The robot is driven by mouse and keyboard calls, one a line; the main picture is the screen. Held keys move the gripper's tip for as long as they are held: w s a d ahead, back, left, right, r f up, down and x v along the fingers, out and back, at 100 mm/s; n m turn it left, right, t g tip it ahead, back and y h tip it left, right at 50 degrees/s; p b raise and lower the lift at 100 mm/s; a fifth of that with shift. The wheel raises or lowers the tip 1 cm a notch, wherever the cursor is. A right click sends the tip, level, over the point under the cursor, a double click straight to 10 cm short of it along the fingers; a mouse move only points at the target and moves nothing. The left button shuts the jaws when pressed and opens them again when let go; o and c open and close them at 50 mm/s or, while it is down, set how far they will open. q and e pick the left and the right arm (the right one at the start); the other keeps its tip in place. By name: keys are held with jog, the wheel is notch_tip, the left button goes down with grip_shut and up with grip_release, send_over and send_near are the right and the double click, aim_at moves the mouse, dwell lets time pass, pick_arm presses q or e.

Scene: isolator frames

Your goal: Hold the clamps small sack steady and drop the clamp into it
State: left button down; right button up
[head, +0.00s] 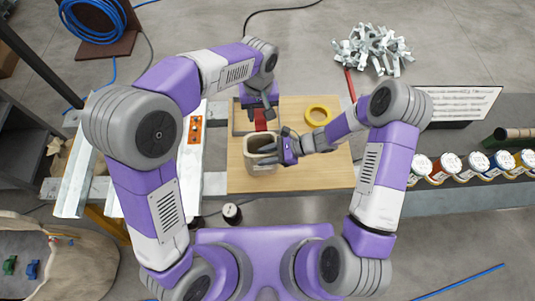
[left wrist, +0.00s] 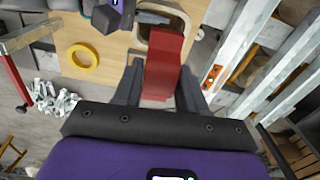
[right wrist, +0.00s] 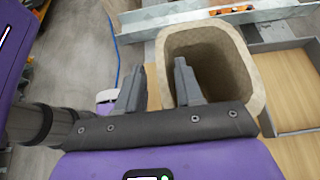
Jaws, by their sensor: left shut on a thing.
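The small sack (head: 262,167), a beige open-topped pouch, stands upright on the wooden board. Its dark mouth faces up in the right wrist view (right wrist: 252,75). My left gripper (head: 261,108) is shut on the red clamp (left wrist: 166,62), just beyond the sack in the head view. In the left wrist view the clamp's far end overlaps the sack's mouth; its height above the rim is hard to judge. My right gripper (right wrist: 160,85) is open at the sack, one finger outside the near wall and the other over or inside the mouth. Contact is unclear.
A yellow tape ring (head: 319,115) lies on the wooden board (head: 325,175). A shallow tray (head: 240,118) lies behind the sack. Several coloured cans (head: 440,167) line the right bench. A pile of metal brackets (head: 372,48) lies beyond.

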grip_shut()
pick_arm(q)
notch_tip(320, 180, down, 13)
dwell(1.5)
jog(key=c, duration=0.6)
grip_release()
jog(key=shift+o, duration=0.2)
notch_tip(320, 180, up, 12)
jog(key=shift+r, duration=0.1)
